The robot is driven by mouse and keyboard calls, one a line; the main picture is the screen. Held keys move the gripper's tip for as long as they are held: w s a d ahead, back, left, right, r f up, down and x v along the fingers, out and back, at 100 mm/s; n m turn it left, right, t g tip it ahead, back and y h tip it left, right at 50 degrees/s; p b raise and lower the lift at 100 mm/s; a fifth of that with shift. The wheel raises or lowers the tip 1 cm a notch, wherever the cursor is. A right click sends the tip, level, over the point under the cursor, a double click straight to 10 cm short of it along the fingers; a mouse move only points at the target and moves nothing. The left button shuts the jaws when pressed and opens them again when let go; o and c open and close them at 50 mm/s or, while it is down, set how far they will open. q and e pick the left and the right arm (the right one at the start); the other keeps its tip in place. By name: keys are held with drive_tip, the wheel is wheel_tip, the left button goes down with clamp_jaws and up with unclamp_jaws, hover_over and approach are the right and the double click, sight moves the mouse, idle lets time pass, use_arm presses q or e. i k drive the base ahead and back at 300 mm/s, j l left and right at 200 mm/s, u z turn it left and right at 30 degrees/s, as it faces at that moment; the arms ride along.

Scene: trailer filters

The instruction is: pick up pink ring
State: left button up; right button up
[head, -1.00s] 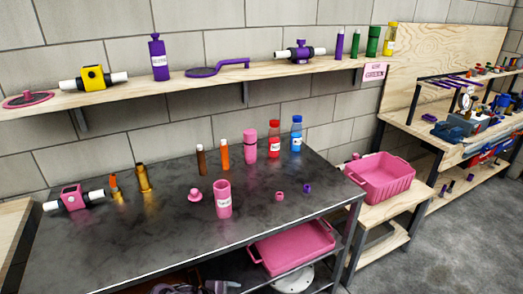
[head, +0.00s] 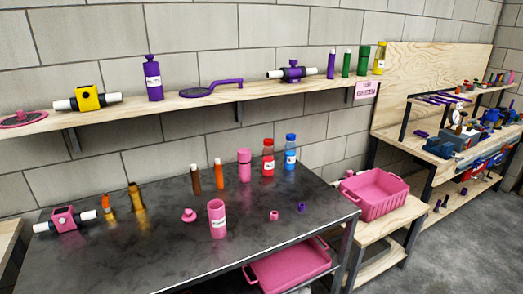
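A small pink ring (head: 274,215) lies on the dark tabletop, right of the open pink labelled cup (head: 217,219). A small purple ring (head: 301,207) lies a little to its right. A pink knobbed lid (head: 189,215) lies left of the cup. Neither of my grippers shows in the head view.
The dark table (head: 140,262) also holds brown, orange, pink, red and blue bottles or tubes at its back, and a pink valve block (head: 64,219) at left. A pink bin (head: 374,194) stands on a wooden stand at right. A wooden shelf (head: 200,102) runs above. The tabletop around the rings is clear.

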sight(273, 215)
drive_tip(key=i+l+u, duration=0.6)
drive_tip(key=l, duration=0.35)
drive_tip(key=i+l+u, duration=0.2)
drive_tip(key=l, duration=0.2)
drive_tip(key=i, duration=0.05)
